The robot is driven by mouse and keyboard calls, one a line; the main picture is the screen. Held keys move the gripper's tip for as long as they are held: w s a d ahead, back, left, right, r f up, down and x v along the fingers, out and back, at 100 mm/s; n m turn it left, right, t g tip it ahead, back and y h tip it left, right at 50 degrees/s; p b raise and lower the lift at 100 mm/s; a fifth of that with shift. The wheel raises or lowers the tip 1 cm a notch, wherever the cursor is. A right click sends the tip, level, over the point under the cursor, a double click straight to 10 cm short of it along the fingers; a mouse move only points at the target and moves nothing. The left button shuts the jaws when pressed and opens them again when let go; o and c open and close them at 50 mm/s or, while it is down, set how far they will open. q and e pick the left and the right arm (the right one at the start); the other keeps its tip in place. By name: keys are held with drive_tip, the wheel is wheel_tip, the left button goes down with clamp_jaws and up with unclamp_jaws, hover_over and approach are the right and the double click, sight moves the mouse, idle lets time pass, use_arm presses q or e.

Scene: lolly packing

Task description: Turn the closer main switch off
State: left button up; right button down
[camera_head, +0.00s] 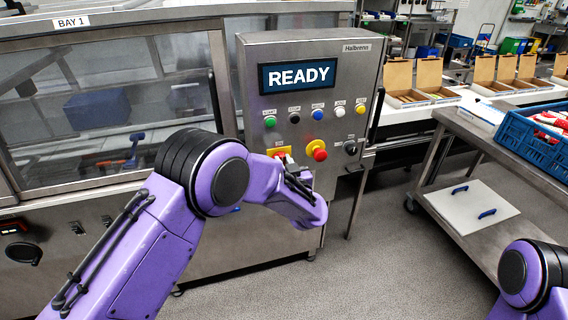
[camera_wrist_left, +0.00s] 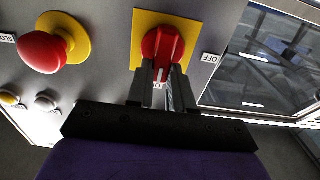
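The main switch (camera_wrist_left: 163,42) is a red rotary knob on a yellow square plate, with an OFF label to its right in the left wrist view. Its ridge points down in that view, towards a partly covered label between my fingers. In the head view the switch's yellow plate (camera_head: 285,150) is low on the control panel, partly behind my left wrist. My left gripper (camera_wrist_left: 162,72) has its two dark fingers at the lower edge of the knob, a narrow gap between them. Whether they press on the ridge cannot be told. My right gripper is outside both views.
A red emergency stop (camera_head: 319,150) on a yellow base sits right beside the switch. Coloured buttons and a READY display (camera_head: 297,75) are above on the panel (camera_head: 345,95). A steel trolley (camera_head: 455,150) with a blue crate (camera_head: 535,145) stands to the right. The floor between is clear.

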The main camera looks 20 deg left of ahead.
use_arm(q)
clamp_jaws()
drive_tip(key=shift+f, duration=0.1)
drive_tip(key=shift+s+a+f+n+b, duration=0.15)
drive_tip(key=shift+a+f+n+b, duration=0.1)
drive_tip(key=shift+n+b, duration=2.7)
drive_tip(key=shift+s+a+f+n+b, duration=0.15)
drive_tip(key=shift+a+f+n+b, duration=0.05)
drive_tip(key=shift+n+b, duration=2.75)
drive_tip(key=shift+s+a+f+n+b, duration=0.15)
drive_tip(key=shift+a+f+n+b, duration=0.1)
drive_tip(key=shift+n+b, duration=2.7)
drive_tip(key=shift+n, duration=0.25)
drive_tip(key=o, duration=0.6)
unclamp_jaws()
drive_tip(key=shift+o, duration=1)
drive_tip(key=shift+w+d, duration=0.1)
drive_tip(key=shift+w, duration=0.05)
